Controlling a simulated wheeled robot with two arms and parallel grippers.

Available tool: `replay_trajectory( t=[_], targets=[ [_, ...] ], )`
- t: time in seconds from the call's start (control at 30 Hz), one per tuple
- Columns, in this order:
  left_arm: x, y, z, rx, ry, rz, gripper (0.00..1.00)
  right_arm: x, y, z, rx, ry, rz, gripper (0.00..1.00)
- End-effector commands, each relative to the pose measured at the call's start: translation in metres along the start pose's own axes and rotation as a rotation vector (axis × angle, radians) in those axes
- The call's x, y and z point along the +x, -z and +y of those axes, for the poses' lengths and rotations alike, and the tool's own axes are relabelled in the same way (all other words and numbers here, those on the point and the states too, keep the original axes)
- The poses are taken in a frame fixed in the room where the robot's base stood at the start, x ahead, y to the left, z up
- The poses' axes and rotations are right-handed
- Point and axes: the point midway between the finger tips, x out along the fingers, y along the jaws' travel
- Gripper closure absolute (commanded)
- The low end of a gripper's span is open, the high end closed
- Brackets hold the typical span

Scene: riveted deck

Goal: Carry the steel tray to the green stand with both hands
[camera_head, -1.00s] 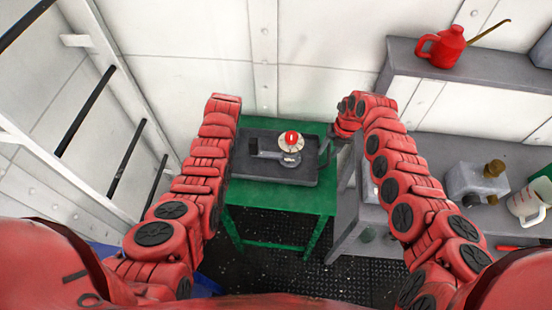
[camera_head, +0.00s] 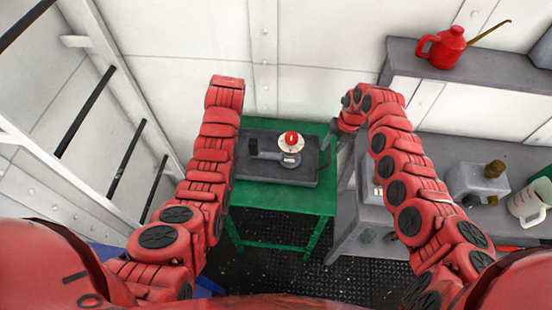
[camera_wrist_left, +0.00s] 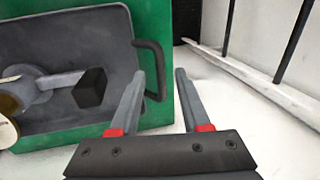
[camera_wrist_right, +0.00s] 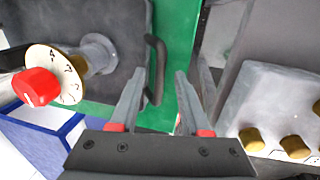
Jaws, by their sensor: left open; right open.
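The dark steel tray (camera_head: 307,178) lies flat on the green stand (camera_head: 285,199). On it sits a grey fitting with a red-knobbed white dial (camera_head: 291,140) and a black block (camera_head: 253,146). My left gripper (camera_wrist_left: 159,74) is open at one end of the tray; the tray's dark handle (camera_wrist_left: 157,78) shows between its fingertips. In the head view my left arm hides it. My right gripper (camera_wrist_right: 160,74) is open at the opposite end, with the other handle (camera_wrist_right: 159,72) between its fingertips in view. Neither gripper is shut on a handle.
A grey bench (camera_head: 345,240) stands close to the right of the stand, bearing a metal block with brass knobs (camera_head: 478,182) and a white jug (camera_head: 528,204). A red oil can (camera_head: 442,47) is on the shelf above. A ladder-like rail (camera_head: 85,110) is at the left wall.

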Motion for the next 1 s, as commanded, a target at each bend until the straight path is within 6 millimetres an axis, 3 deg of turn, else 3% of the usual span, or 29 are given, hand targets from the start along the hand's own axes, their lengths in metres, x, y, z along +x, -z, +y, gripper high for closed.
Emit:
replay_trajectory(
  t=[0.2, 0.4, 1.0],
  targets=[
    [0.000, 0.000, 0.000, 0.000, 0.000, 0.000, 0.53, -0.052, -0.002, -0.001, 0.001, 0.001, -0.005, 0.53],
    [0.000, 0.000, 0.000, 0.000, 0.000, 0.000, 0.53, -0.082, -0.001, 0.000, 0.000, -0.001, -0.004, 0.53],
    [0.000, 0.000, 0.000, 0.000, 0.000, 0.000, 0.53, -0.089, 0.000, 0.000, 0.000, 0.000, 0.001, 0.53]
  ],
)
